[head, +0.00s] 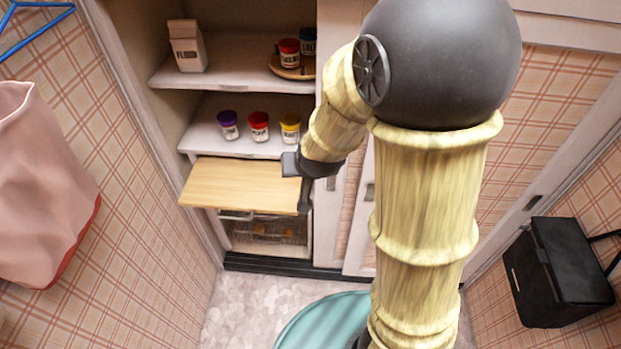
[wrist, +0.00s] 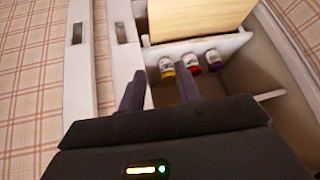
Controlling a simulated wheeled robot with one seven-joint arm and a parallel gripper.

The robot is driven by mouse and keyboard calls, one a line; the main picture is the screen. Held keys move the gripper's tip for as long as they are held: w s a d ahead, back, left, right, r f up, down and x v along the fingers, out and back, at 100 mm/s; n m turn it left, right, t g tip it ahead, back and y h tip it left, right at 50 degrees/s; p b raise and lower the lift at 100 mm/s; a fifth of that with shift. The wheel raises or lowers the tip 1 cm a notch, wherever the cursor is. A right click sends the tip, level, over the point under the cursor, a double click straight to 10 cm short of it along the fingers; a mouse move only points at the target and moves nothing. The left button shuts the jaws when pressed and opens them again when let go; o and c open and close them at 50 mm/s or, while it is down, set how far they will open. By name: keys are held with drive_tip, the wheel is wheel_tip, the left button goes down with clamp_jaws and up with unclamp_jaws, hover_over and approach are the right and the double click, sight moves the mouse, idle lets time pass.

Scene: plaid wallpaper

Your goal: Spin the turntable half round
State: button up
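The turntable (head: 292,72) is a round wooden tray on the upper cupboard shelf, at its right end. A red-lidded jar (head: 289,52) and a dark-lidded jar (head: 308,42) stand on it. Its right side is cut off from view by the cupboard edge and my arm. My gripper (head: 299,182) is lower, by the right end of the pull-out board, apart from the turntable. In the wrist view my gripper (wrist: 160,92) has its two fingers apart with nothing between them. The turntable cannot be made out in the wrist view.
The light wooden board (head: 240,185) juts out below a shelf with purple, red and yellow-lidded jars (head: 258,127). A flour carton (head: 187,46) stands on the upper shelf, left of the turntable. A cupboard door (head: 359,215) is right of the opening.

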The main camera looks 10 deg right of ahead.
drive_tip(key=s, duration=0.1)
drive_tip(key=s+g, duration=0.1)
drive_tip(key=shift+s+d+f, duration=0.25)
drive_tip(key=shift+s+d, duration=0.05)
drive_tip(key=shift+d, duration=0.1)
drive_tip(key=shift+c, duration=1.3)
drive_tip(key=shift+s+d, duration=0.1)
drive_tip(key=shift+s, duration=0.1)
drive_tip(key=c, duration=0.3)
drive_tip(key=s+d+g, duration=0.1)
drive_tip(key=s, duration=0.2)
drive_tip(key=s+d+n+g, duration=0.1)
drive_tip(key=s, duration=0.2)
drive_tip(key=s+d+g, duration=0.1)
drive_tip(key=s, duration=0.2)
drive_tip(key=shift+s+d+g, duration=0.25)
drive_tip(key=shift+d+g, duration=0.05)
drive_tip(key=shift+d, duration=0.1)
clamp_jaws()
drive_tip(key=shift+w, duration=0.1)
drive_tip(key=shift+w+a+n, duration=0.1)
drive_tip(key=shift+a+n, duration=0.05)
drive_tip(key=shift+n, duration=0.15)
